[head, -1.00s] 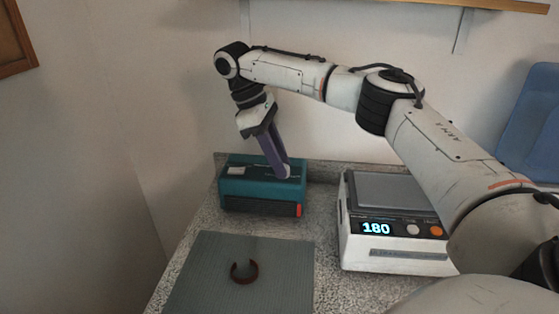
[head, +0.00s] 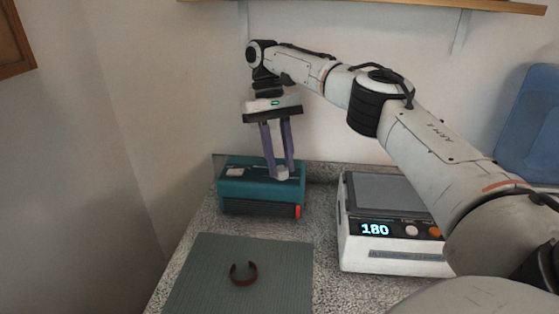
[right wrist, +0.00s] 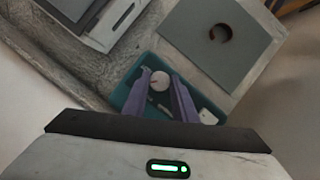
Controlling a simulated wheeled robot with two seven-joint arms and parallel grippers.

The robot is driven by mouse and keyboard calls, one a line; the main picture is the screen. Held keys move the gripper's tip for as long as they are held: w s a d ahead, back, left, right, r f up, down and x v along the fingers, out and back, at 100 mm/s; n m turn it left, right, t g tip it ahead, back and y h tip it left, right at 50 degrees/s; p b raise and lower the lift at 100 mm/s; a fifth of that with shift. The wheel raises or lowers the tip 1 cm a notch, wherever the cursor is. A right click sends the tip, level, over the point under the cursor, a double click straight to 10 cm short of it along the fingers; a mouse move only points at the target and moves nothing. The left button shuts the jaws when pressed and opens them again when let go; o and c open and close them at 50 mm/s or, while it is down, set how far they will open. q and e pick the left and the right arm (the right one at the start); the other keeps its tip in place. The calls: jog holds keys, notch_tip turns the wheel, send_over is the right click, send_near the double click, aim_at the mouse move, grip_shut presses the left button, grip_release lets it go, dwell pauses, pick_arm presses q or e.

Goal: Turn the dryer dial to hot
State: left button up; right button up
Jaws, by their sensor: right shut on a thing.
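The dryer is a teal box (head: 235,190) on the speckled counter, with a pale switch on its top left and a red part at its front right corner. It also shows in the right wrist view (right wrist: 122,94). Its round pale dial (head: 282,173) is on the top at the right, and in the right wrist view the dial (right wrist: 159,81) sits between my fingertips. My right gripper (head: 282,172) points down from above and is shut on the dial. Any marks around the dial are too small to read. My left gripper is not in view.
A white scale (head: 395,255) with a lit "180" display stands to the right. A grey-green ribbed mat (head: 205,270) with a brown open ring (head: 243,281) lies in front. A wooden shelf (head: 390,5) is above, and a blue panel (head: 530,130) at right.

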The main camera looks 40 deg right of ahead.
jog(key=m+t+y, duration=0.1)
jog(key=m, duration=0.2)
jog(key=m+y, duration=0.1)
jog(key=m, duration=0.3)
jog(key=shift+s+d+t, duration=0.15)
jog(key=shift+d+t, duration=0.05)
jog(key=shift+t, duration=0.2)
dwell(0.3)
jog(key=o, duration=1)
jog(key=shift+o, duration=0.2)
